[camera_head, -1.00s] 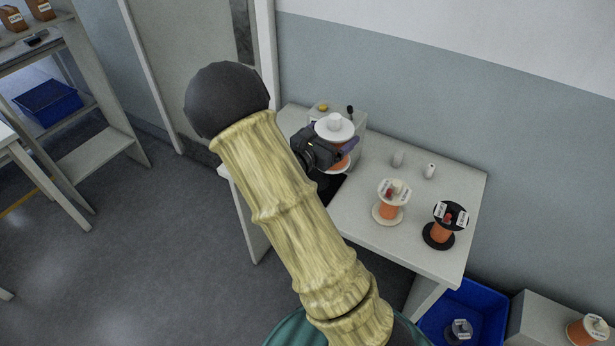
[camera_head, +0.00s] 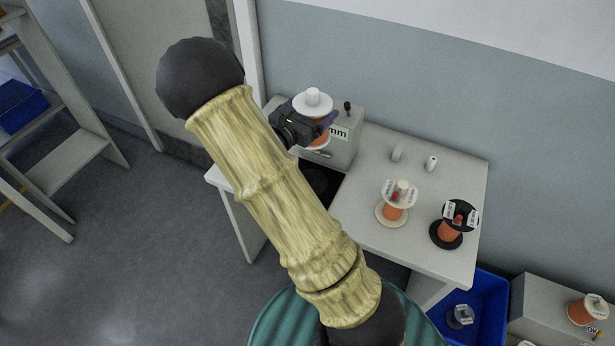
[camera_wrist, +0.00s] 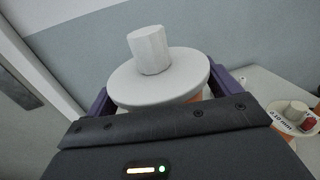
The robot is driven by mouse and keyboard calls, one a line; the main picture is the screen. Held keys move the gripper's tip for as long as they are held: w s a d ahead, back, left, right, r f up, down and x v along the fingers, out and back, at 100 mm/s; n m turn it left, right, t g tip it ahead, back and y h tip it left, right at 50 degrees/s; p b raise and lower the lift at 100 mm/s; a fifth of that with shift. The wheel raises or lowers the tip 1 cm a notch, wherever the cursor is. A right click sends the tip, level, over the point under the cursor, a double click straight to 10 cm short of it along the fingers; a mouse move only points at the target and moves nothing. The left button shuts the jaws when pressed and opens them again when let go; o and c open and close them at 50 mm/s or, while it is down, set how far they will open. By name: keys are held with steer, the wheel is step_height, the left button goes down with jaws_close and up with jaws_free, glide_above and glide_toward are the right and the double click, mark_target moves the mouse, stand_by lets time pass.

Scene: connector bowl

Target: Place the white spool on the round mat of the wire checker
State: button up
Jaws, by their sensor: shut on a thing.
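The white spool (camera_head: 312,103), with orange wire between its white flanges, is held upright in my gripper (camera_head: 325,124). The gripper is shut around its wire part, at the back left of the table. In the wrist view the spool's white top flange and hub (camera_wrist: 150,50) show between my purple fingers. The wire checker (camera_head: 345,135) is a grey box with "mm" lettering and a black knob, behind and to the right of the spool. The spool is apart from the mat.
A cream-flanged spool (camera_head: 394,203) and a black-flanged spool (camera_head: 452,225) with orange wire stand on the right of the table (camera_head: 375,245). Two small whitish pieces (camera_head: 431,163) lie behind them. A blue bin (camera_head: 490,310) is on the floor at right.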

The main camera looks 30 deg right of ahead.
steer(key=shift+w+f+b, duration=0.4)
steer(key=shift+f+b, duration=0.2)
steer(key=shift+f, duration=0.05)
steer(key=shift+s+d+f+b, duration=0.1)
steer(key=shift+s+f+b, duration=0.35)
steer(key=shift+b, duration=0.15)
step_height(320, 180, down, 8)
steer(key=b, duration=0.7)
steer(key=shift+w+r+b, duration=0.15)
steer(key=shift+b, duration=0.2)
steer(key=shift+f, duration=2.9)
steer(key=shift+f, duration=2.05)
steer(key=shift+f, duration=0.2)
